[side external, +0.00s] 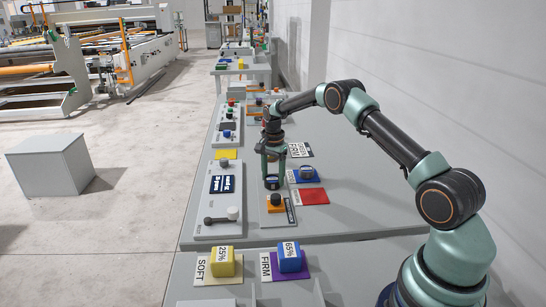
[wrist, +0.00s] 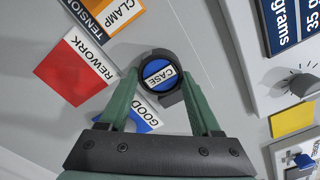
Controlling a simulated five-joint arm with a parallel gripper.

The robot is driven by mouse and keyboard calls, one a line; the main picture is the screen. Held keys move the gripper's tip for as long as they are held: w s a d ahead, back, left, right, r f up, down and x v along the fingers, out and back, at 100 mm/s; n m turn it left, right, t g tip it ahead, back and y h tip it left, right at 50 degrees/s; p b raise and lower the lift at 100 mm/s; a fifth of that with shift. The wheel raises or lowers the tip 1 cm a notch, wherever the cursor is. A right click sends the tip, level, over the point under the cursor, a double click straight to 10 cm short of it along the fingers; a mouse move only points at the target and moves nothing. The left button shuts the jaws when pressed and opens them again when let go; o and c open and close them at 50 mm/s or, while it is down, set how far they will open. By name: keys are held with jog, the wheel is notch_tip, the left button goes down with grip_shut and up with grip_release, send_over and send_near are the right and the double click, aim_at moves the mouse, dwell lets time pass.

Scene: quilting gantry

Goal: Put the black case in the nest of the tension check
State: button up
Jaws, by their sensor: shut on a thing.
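The black case (wrist: 160,74) is a small round black piece with a blue top and a white CASE label. My gripper (wrist: 161,82) is shut on it, one green finger on each side. In the side view the case (side external: 272,183) hangs at the tips of my gripper (side external: 272,172), at or just above the far end of the tension check plate (side external: 275,220). That plate carries an orange clamp block with a black knob (side external: 275,200). A dark grey shape (wrist: 174,98) shows beside the case in the wrist view; I cannot tell whether it is the nest.
The red REWORK mat (side external: 312,196) and the blue GOOD mat (side external: 304,175) lie right of the plate. A panel with a dark blue display (side external: 222,184) and a lever is on the left. Yellow SOFT (side external: 222,262) and blue FIRM (side external: 290,258) blocks stand in front.

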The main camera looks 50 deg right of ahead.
aim_at(273, 178)
jog(key=shift+f, duration=0.15)
jog(key=o, duration=1.1)
jog(key=s+a+r+n+t, duration=0.1)
jog(key=a+r+n, duration=0.15)
jog(key=r, duration=0.75)
jog(key=s+a+r+n, duration=0.2)
jog(key=a+r, duration=0.1)
jog(key=r, duration=0.8)
jog(key=s+a+r+n+t, duration=0.2)
jog(key=s+a+r+n, duration=0.2)
jog(key=s+a+r, duration=0.25)
jog(key=s+a+f+n+t, duration=0.1)
jog(key=s+a+f+n, duration=0.1)
jog(key=s+a+n, duration=0.2)
jog(key=s+a+f+n+t, duration=0.1)
jog(key=s+a+n, duration=0.3)
jog(key=s, duration=0.6)
jog(key=shift+s+f+t, duration=0.3)
jog(key=shift+s+f, duration=0.05)
jog(key=shift+f, duration=0.1)
